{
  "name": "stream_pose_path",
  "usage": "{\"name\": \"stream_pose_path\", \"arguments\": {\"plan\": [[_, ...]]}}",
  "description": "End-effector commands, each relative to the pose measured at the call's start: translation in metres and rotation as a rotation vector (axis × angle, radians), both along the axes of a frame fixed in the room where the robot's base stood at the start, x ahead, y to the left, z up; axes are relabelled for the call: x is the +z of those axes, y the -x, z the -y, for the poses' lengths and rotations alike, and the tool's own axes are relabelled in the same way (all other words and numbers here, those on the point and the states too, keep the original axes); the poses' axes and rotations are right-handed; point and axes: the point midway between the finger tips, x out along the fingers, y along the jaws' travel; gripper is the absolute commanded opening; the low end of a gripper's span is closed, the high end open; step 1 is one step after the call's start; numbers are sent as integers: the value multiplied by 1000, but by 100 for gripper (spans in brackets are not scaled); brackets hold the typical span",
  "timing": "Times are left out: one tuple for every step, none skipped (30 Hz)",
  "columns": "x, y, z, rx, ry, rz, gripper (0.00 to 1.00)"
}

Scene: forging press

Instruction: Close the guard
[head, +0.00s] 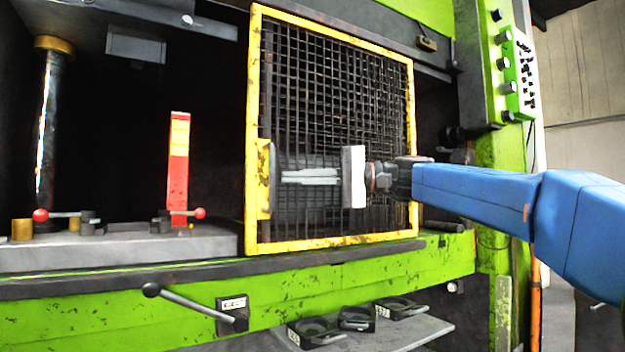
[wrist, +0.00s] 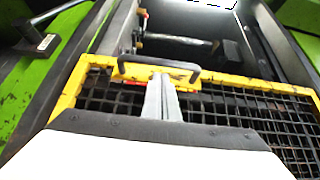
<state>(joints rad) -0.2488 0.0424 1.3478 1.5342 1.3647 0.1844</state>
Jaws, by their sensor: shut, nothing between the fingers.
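The guard (head: 330,120) is a yellow-framed black wire mesh panel. It stands across the right part of the press opening, and the left part is uncovered. A yellow plate (head: 264,180) is on its left edge. In the wrist view this plate carries a dark bar handle (wrist: 158,66). My gripper (head: 284,176) is in front of the mesh, pointing left, its fingertips close to the plate. In the wrist view the shut grey fingers (wrist: 160,82) reach up to the handle, with nothing held. I cannot tell whether they touch it.
A black lever (head: 190,303) juts from the green front beam. Below is a shelf with several black holders (head: 357,318). A control panel (head: 515,70) is at upper right.

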Motion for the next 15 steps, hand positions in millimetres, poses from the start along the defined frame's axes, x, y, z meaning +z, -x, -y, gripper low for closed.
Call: {"name": "stream_pose_path", "arguments": {"plan": [[0, 3, -3, 1, 0, -1, 0], [0, 5, -5, 1, 0, -1, 0], [0, 6, -6, 1, 0, -1, 0], [-1, 7, -7, 0, 0, -1, 0], [-1, 7, -8, 0, 0, -1, 0], [-1, 8, -8, 0, 0, -1, 0], [-1, 8, -8, 0, 0, -1, 0], [-1, 8, -8, 0, 0, -1, 0], [-1, 8, -8, -1, 0, -1, 0], [-1, 8, -8, -1, 0, -1, 0], [-1, 8, -8, -1, 0, -1, 0], [-1, 8, -8, -1, 0, -1, 0], [-1, 8, -8, -1, 0, -1, 0], [-1, 8, -8, 0, 0, -1, 0], [-1, 8, -8, 0, 0, -1, 0]]}}
